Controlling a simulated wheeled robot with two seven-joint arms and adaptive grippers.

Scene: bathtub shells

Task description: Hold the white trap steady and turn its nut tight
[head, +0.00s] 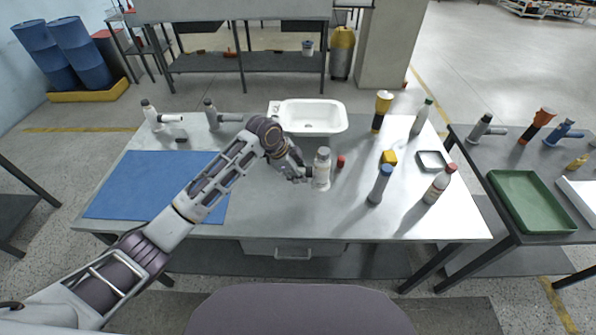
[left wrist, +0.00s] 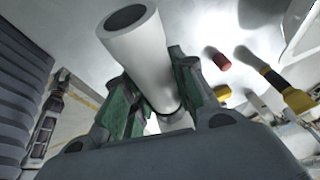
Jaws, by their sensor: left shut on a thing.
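The white trap (head: 322,172) stands upright near the middle of the table, with a grey nut (head: 323,152) on its top. My left gripper (head: 306,174) comes at it from the left and is shut on it. In the left wrist view a white tube of the trap (left wrist: 142,52), with a dark open end, lies between the green finger pads of the left gripper (left wrist: 150,95). Whether the nut is loose or tight cannot be told. My right gripper is in neither view.
Two other traps (head: 152,116) (head: 212,115) stand at the back left. A white basin (head: 312,128), a red cap (head: 340,161), a yellow block (head: 389,157) and several bottles surround the trap.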

